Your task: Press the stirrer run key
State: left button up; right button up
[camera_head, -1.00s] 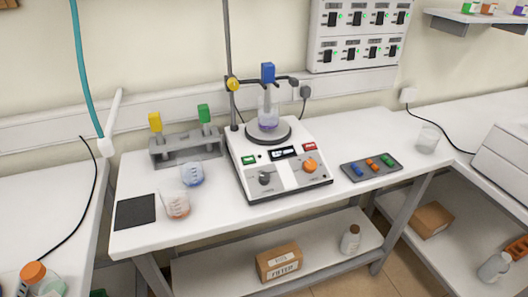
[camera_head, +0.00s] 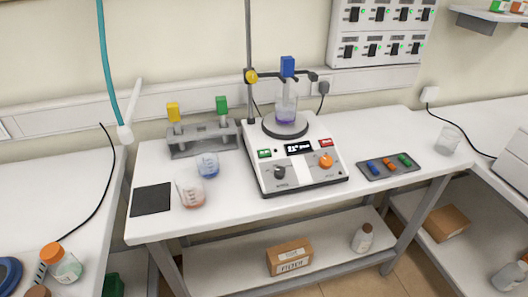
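The white stirrer (camera_head: 300,173) stands on the middle bench, with a dark round plate on top. Its sloped front has a green key (camera_head: 265,154) at upper left and a red key (camera_head: 326,142) at upper right; their lettering is too small to read. A dark display (camera_head: 299,148) sits between them, above a black knob (camera_head: 280,172) and an orange knob (camera_head: 326,161). A flask (camera_head: 286,108) with purple liquid stands on the plate, below a blue-topped part (camera_head: 288,66) by the clamp. Neither of my grippers is in view.
Left of the stirrer are a grey rack (camera_head: 197,142), two beakers (camera_head: 207,166) (camera_head: 190,191) and a black mat (camera_head: 151,199). A grey tray (camera_head: 388,167) with coloured pieces lies to the right. The bench front before the stirrer is clear.

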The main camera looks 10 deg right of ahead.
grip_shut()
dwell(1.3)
